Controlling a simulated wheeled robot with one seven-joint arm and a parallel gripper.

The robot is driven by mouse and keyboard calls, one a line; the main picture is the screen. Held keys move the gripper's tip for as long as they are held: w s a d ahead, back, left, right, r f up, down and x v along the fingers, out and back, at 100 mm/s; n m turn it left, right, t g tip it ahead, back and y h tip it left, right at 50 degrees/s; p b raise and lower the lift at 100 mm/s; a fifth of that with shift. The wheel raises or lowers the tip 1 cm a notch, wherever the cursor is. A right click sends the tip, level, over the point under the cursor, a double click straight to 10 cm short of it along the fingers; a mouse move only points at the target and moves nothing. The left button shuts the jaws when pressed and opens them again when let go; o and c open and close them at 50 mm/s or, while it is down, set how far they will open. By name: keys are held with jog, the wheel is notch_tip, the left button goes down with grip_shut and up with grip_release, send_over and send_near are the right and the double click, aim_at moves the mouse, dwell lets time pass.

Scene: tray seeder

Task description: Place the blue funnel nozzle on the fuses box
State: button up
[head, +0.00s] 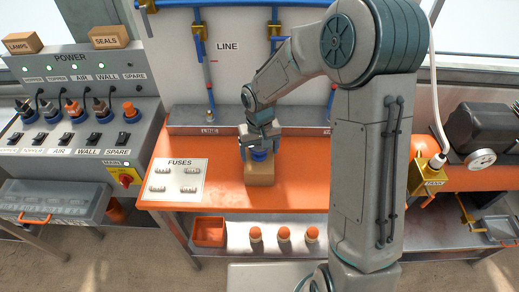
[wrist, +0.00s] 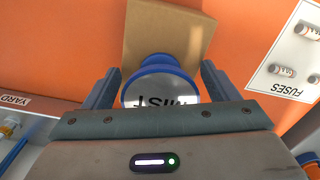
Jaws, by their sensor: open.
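The blue funnel nozzle (wrist: 160,62) has a blue rim and a pale round face marked MIST; in the head view it is a small blue patch (head: 260,156) under my gripper. It appears to rest on a plain cardboard box (head: 260,174), which also shows in the wrist view (wrist: 170,25). No label shows on this box, so I cannot tell from it that it is the fuses box. My gripper (head: 259,153) points down over the box. In the wrist view its open fingers (wrist: 160,78) stand either side of the nozzle, with gaps visible.
A white FUSES panel (head: 178,180) with several fuses lies left of the box on the orange bench (head: 310,190). Boxes marked LAMPS (head: 22,42) and SEALS (head: 109,36) stand on the power console. An orange bin (head: 208,232) sits below. Bench right of the box is clear.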

notch_tip(320, 180, up, 12)
jog(key=b, duration=0.1)
jog(key=shift+r, duration=0.2)
jog(key=s+d+r+m+t, duration=0.1)
jog(key=s+d+r, duration=0.1)
jog(key=s+d, duration=0.5)
jog(key=s+d+r+m+t, duration=0.2)
jog(key=s+d, duration=0.4)
jog(key=s, duration=0.6)
jog(key=shift+s+d+r+t, duration=0.3)
jog(key=shift+d+r, duration=0.1)
jog(key=shift+r, duration=0.45)
jog(key=shift+w, duration=0.1)
jog(key=shift+c, duration=0.3)
